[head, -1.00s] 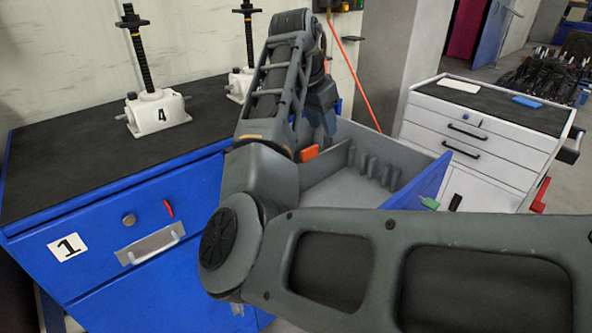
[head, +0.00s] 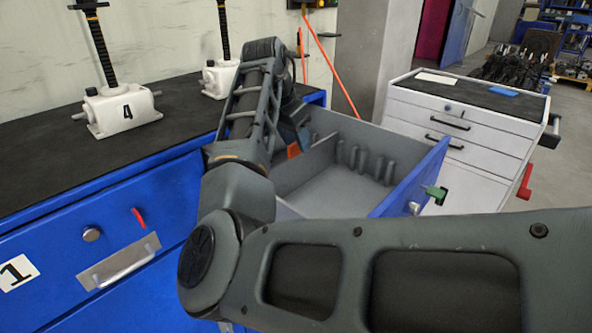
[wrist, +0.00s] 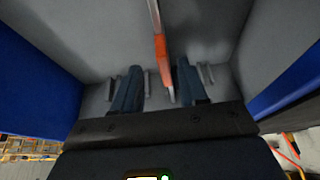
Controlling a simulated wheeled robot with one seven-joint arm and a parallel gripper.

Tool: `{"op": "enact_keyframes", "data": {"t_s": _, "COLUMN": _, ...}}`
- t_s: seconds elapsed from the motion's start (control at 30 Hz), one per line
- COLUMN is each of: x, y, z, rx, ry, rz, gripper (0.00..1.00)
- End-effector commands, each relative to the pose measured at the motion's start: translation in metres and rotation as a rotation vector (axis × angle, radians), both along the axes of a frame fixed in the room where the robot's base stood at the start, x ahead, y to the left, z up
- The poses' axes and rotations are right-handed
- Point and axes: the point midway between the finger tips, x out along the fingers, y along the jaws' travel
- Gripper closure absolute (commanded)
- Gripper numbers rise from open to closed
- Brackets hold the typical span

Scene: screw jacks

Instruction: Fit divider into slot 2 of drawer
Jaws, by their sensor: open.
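The open drawer (head: 335,198) has grey inner walls and a row of upright ribs (head: 365,160). A thin grey divider (head: 320,156) with an orange tab (head: 293,151) stands upright inside it, partly hidden by my arm. The wrist view shows the divider edge-on, with its orange strip (wrist: 160,48) running between my fingers. My gripper (wrist: 160,65) is open, one blue finger on each side of the divider, with gaps visible. Short ribs (wrist: 205,74) show beyond the fingers. I cannot tell which slot the divider is in.
The drawer's blue front (head: 412,180) carries a green piece (head: 436,191). White screw jacks, one marked 4 (head: 125,111), stand on the black-topped blue cabinet (head: 60,160). A white cabinet (head: 465,120) stands to the right.

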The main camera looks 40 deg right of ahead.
Motion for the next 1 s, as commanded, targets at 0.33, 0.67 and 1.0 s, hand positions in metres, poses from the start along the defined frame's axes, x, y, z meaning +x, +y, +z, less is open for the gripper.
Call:
{"op": "enact_keyframes", "data": {"t_s": 0.33, "x": 0.006, "y": -0.017, "z": -0.04, "rx": 0.001, "ry": 0.001, "rz": 0.001, "gripper": 0.57}}
{"op": "enact_keyframes", "data": {"t_s": 0.67, "x": 0.007, "y": -0.019, "z": -0.043, "rx": 0.0, "ry": 0.0, "rz": 0.0, "gripper": 0.62}}
{"op": "enact_keyframes", "data": {"t_s": 1.0, "x": 0.007, "y": -0.019, "z": -0.042, "rx": 0.0, "ry": 0.0, "rz": 0.0, "gripper": 0.95}}
